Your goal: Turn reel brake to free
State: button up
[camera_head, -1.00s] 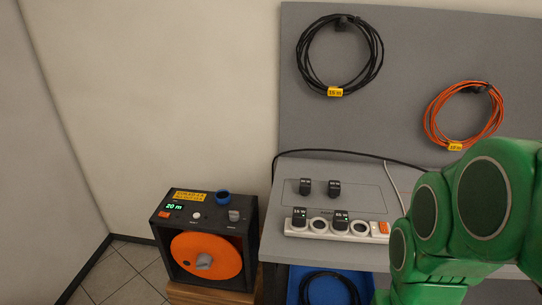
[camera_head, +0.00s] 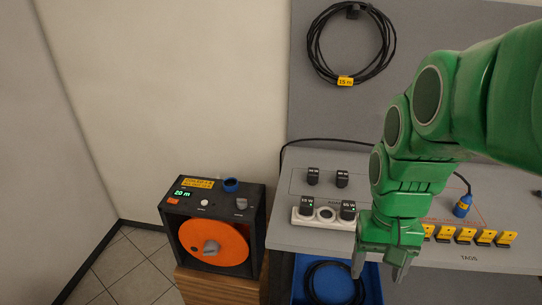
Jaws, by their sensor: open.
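The cable reel unit (camera_head: 175,236) is a black box on a wooden stand at the lower left. An orange reel disc (camera_head: 232,243) with a grey knob (camera_head: 211,247) fills its front. Its top panel carries a green "20 m" display (camera_head: 183,193), an orange switch (camera_head: 173,201), a white button (camera_head: 204,202), a blue ring (camera_head: 231,184) and a small grey knob (camera_head: 241,204). The brake's label is too small to read. My gripper (camera_head: 378,270) is open and empty, pointing down at the bench's front edge, well right of the reel unit.
The grey bench (camera_head: 460,261) holds a white power strip (camera_head: 326,225) with black plugs, two more black plugs (camera_head: 313,176), yellow tags (camera_head: 465,236) and a blue connector (camera_head: 462,206). A blue bin (camera_head: 373,284) with black cable sits below. A black cable coil (camera_head: 349,82) hangs above.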

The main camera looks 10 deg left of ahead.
jog(key=w+a, duration=0.5)
jog(key=w, duration=0.7)
jog(key=t, duration=0.2)
send_over(242, 199)
jog(key=f, duration=1.1)
jog(key=d+f, duration=0.1)
jog(key=f, duration=0.4)
jog(key=shift+s+f, duration=0.15)
jog(key=shift+s, duration=0.05)
jog(key=shift+w+a+f, duration=0.15)
jog(key=shift+a+f, duration=0.25)
jog(key=shift+a, duration=0.2)
jog(key=shift+f, duration=3.85)
